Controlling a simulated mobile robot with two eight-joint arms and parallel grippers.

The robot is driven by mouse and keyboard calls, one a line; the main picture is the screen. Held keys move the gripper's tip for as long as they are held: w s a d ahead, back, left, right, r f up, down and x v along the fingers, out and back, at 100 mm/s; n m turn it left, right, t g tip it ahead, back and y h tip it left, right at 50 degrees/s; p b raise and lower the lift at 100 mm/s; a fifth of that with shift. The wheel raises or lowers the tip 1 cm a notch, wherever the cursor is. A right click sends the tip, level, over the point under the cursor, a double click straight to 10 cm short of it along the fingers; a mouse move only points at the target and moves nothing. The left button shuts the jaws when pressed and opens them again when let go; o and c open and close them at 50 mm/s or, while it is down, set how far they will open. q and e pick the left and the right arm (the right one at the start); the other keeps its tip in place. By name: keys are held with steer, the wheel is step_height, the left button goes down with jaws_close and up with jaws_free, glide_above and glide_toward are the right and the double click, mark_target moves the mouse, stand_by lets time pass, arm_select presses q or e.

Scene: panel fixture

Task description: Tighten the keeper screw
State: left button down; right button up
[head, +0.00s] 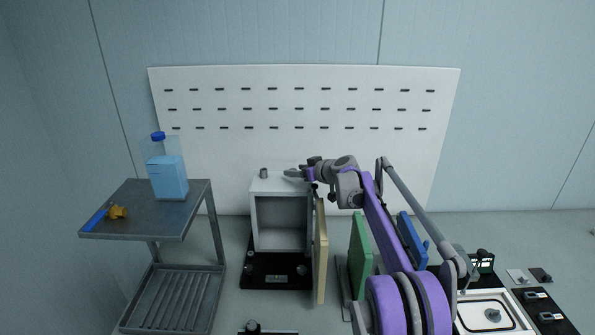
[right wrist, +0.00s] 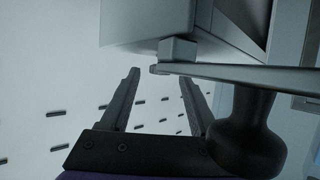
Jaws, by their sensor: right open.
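A white open-fronted box (head: 256,222) stands on a black base (head: 262,270), with a cream panel (head: 320,255) upright at its right side. A small grey knob (head: 264,173) sits on the box top; I cannot tell whether it is the keeper screw. My right gripper (head: 289,173) is at the top right of the box, to the right of that knob. In the right wrist view its fingers (right wrist: 158,88) are apart with nothing seen between them. A flat bar (right wrist: 240,73) and small block (right wrist: 178,49) lie just beyond the fingertips. My left gripper is not in view.
A grey cart (head: 125,222) at left holds a blue-capped bottle (head: 168,178) and a blue-and-orange item (head: 117,212). Green (head: 359,255) and blue (head: 412,240) panels stand right of the box. A slotted white board (head: 220,95) is behind. Trays lie at lower right.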

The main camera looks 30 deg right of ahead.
steer(key=v, duration=1)
steer(key=shift+s+r, duration=0.2)
steer(key=shift+s, duration=0.15)
